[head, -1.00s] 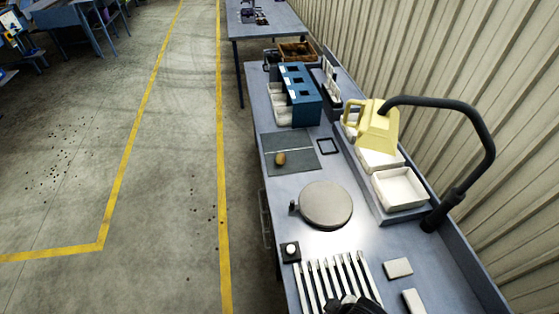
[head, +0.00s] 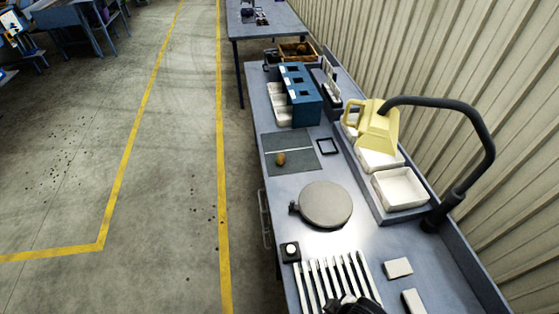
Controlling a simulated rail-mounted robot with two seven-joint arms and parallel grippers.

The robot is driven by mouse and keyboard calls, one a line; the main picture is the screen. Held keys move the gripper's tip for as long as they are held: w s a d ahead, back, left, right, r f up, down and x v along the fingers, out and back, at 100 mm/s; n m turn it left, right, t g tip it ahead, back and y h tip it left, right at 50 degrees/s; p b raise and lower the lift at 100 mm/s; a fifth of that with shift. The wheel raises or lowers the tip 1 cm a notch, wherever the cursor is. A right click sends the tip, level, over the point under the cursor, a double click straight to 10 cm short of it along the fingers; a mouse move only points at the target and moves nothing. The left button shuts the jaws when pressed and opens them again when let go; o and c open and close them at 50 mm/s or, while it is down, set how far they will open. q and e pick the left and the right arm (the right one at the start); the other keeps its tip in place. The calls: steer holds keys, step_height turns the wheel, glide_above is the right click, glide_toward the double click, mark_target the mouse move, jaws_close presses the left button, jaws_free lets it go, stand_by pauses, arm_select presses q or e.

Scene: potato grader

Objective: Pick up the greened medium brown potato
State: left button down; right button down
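One brownish potato (head: 281,159) lies on the dark grey mat (head: 299,168), near the mat's pale line. A greenish tint on it is too small to make out for sure. More brown potatoes seem to lie in the wooden crate (head: 283,53) at the far end of the bench; their details are too small to tell. A dark part at the bottom edge, over the slatted rack, may be one of my grippers, but I cannot tell. Neither gripper shows clearly, and nothing touches the potato on the mat.
A round grey plate (head: 325,204) and a white slatted rack (head: 324,279) stand nearer on the bench. A blue box with openings (head: 299,95) stands beyond the mat.

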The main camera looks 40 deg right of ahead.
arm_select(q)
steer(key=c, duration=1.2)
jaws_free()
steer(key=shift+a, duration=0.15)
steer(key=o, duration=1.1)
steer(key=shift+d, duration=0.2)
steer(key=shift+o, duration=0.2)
